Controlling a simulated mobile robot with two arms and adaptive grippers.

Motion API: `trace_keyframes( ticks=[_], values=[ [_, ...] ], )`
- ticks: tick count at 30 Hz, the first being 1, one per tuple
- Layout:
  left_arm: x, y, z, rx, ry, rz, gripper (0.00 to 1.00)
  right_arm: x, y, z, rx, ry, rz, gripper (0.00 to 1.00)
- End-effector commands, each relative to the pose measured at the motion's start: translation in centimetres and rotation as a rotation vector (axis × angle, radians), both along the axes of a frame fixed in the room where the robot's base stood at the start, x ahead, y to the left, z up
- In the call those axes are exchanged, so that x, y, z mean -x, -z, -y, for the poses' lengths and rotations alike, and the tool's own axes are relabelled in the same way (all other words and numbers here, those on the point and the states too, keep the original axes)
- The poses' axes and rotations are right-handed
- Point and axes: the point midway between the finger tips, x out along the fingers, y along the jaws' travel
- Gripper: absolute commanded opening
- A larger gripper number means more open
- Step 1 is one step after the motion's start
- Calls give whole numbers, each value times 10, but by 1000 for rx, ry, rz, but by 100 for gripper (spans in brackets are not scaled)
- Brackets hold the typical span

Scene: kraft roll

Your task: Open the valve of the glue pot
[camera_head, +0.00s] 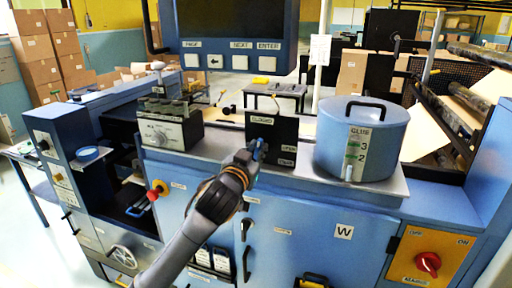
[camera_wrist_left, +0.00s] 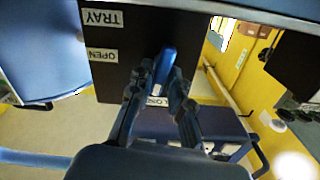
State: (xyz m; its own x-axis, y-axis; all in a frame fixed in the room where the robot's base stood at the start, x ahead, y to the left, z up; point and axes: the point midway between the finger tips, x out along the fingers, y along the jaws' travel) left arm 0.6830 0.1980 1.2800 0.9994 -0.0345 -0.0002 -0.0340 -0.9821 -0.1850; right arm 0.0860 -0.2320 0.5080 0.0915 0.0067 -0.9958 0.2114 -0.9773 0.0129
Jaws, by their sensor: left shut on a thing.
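The glue pot (camera_head: 336,138) is a blue drum with a black lid handle and a GLUE level strip, standing on the counter at right. Left of it is a black valve panel (camera_head: 284,130) labelled CLOSED at the top, with OPEN and TRAY at lower right. The panel shows upside down in the wrist view (camera_wrist_left: 114,78). My left gripper (camera_head: 256,152) is in front of the panel, its fingers shut on the blue valve lever (camera_wrist_left: 166,62). The fingers partly cover the lever and the CLOSED label in the wrist view. My right gripper is not in view.
A screen with buttons (camera_head: 236,60) hangs above the panel. A grey control box (camera_head: 168,126) stands on the counter at left. A red main switch (camera_head: 428,262) is on the yellow plate at lower right. Rollers and brown paper lie behind the pot.

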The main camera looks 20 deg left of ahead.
Motion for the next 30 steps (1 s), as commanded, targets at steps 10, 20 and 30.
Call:
trace_keyframes(
  ticks=[10,20,30],
  values=[
    [0,-3,1,-324,-1,10,0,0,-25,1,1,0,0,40],
    [0,-2,3,-639,-1,22,0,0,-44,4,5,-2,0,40],
    [0,0,4,-959,-1,33,0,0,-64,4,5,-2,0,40]
  ],
)
